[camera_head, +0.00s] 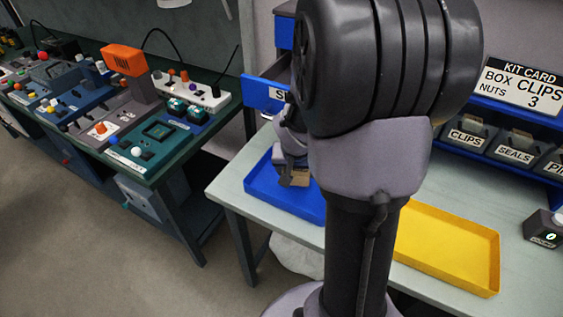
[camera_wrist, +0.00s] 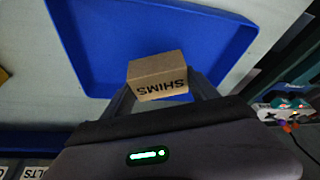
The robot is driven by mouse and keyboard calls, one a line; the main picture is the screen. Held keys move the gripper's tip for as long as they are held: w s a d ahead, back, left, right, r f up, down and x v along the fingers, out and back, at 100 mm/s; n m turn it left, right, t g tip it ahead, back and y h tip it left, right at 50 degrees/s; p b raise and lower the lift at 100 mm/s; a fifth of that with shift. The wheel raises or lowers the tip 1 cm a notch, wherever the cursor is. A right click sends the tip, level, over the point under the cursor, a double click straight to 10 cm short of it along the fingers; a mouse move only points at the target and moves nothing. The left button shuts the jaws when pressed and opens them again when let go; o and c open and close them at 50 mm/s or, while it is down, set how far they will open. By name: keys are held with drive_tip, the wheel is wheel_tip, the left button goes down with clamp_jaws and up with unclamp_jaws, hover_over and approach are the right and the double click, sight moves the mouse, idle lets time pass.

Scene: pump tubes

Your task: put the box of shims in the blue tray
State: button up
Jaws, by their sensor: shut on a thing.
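The box of shims (camera_wrist: 157,72) is a small brown cardboard box with SHIMS printed in black, upside down in the wrist view. My gripper (camera_wrist: 162,84) is shut on it, one finger at each side. In the head view the box (camera_head: 297,178) shows below my gripper (camera_head: 291,165), over the blue tray. The blue tray (camera_head: 262,187) lies on the pale bench top, partly hidden behind my arm. It also shows in the wrist view (camera_wrist: 105,55), where its floor looks empty around the box. I cannot tell whether the box touches the tray floor.
A yellow tray (camera_head: 447,247) lies to the right on the bench. Labelled bins (camera_head: 466,139) and a kit card (camera_head: 521,86) stand at the back right. An open blue drawer (camera_head: 265,95) is behind the blue tray. A small dark device (camera_head: 544,228) sits at the right edge.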

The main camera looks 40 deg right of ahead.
sight(296, 178)
wheel_tip(296, 178, down, 4)
drive_tip(key=b, duration=0.2)
drive_tip(key=shift+b, duration=0.35)
drive_tip(key=shift+r, duration=0.25)
drive_tip(key=shift+f, duration=0.25)
drive_tip(key=o, duration=1.4)
drive_tip(key=shift+r, duration=0.15)
